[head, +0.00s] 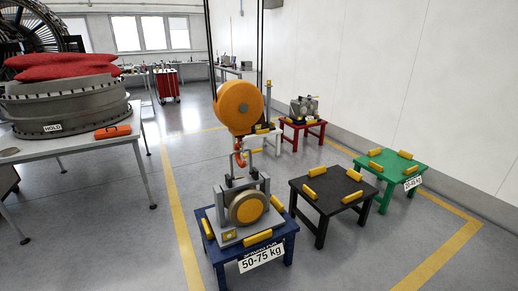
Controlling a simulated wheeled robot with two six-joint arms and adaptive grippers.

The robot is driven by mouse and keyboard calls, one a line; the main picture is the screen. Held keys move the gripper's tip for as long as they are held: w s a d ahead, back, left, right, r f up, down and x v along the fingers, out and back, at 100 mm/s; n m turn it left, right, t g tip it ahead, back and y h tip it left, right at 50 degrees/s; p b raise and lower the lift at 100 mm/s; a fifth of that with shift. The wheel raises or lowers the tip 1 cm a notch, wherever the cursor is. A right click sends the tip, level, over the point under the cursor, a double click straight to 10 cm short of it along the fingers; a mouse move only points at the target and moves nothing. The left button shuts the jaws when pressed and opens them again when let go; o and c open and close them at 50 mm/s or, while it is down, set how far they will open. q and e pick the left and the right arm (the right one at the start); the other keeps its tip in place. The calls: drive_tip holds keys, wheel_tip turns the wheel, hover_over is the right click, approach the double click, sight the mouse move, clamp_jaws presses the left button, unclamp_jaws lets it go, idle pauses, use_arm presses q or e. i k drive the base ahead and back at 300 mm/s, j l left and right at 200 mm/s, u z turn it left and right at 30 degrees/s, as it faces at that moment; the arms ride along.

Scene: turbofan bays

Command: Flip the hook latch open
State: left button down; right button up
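A small orange-red hook (240,159) hangs below the round orange hoist body (238,108) in the head view. The hook is at the top bar of a grey lifting frame (241,184); I cannot tell whether it is around the bar or just beside it. The hook's latch is too small to make out, so whether it is open or shut does not show. The frame stands over a grey unit with a round tan face (248,208), on a blue stand (283,236) labelled 50-75 kg. Neither of my grippers is in view.
A black stand (329,196) and a green stand (393,170), both with yellow blocks, stand to the right. A red stand (303,131) with a machine part is behind. A table (85,143) with a large grey ring is at left. Floor in front is clear.

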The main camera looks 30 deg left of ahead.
sight(245, 156)
drive_tip(key=i+u, duration=0.35)
drive_tip(key=i+l+u, duration=0.2)
drive_tip(key=i+u, duration=0.15)
drive_tip(key=i, duration=0.2)
drive_tip(key=i+l+u, duration=0.7)
drive_tip(key=i, duration=0.1)
